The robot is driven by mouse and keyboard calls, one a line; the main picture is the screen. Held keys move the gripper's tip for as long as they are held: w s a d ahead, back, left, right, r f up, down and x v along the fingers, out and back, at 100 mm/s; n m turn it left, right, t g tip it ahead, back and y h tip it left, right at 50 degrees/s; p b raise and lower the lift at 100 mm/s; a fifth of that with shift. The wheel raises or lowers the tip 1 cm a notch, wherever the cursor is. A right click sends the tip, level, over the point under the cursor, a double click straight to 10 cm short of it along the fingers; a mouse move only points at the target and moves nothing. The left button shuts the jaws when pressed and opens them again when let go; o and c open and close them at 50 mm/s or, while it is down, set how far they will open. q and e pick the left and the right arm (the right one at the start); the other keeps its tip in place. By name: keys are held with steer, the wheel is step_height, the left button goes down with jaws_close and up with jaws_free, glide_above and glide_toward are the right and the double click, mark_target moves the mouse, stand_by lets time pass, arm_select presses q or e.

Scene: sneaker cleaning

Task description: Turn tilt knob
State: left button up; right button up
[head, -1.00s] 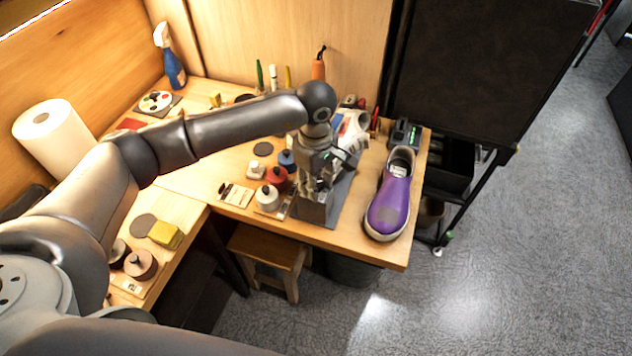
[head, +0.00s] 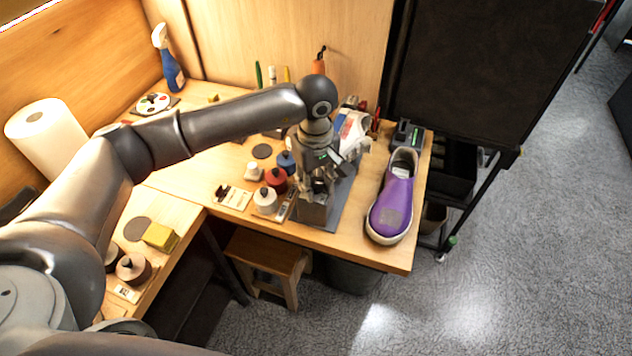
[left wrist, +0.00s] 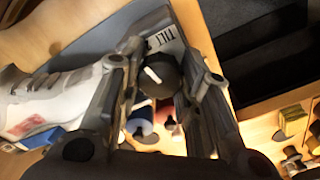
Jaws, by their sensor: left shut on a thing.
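The tilt knob (left wrist: 158,76) is a dark round knob with a white pointer line, beside a plate marked TILT (left wrist: 163,40) in the left wrist view. My left gripper (left wrist: 155,92) has its fingers on either side of the knob and is shut on it. In the head view my left gripper (head: 319,186) points down at the top of a grey block-shaped stand (head: 313,214) near the table's front edge. It hides the knob there. A white sneaker (head: 353,131) lies just behind the gripper, partly hidden by the arm. My right gripper is not in view.
A purple shoe (head: 391,208) stands right of the stand. Several small jars, including a red one (head: 276,180) and a white one (head: 265,199), stand close to its left. A spray bottle (head: 168,60) and paper roll (head: 46,137) are further left. A stool (head: 262,262) is below.

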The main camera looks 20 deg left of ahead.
arm_select(q)
steer(key=shift+f+m+b, duration=0.15)
steer(key=shift+m+b, duration=0.55)
steer(key=shift+b, duration=0.15)
steer(key=shift+m, duration=0.3)
steer(key=o, duration=0.8)
steer(key=shift+r, duration=0.25)
steer(key=shift+r+p, duration=0.85)
steer(key=shift+r, duration=1.55)
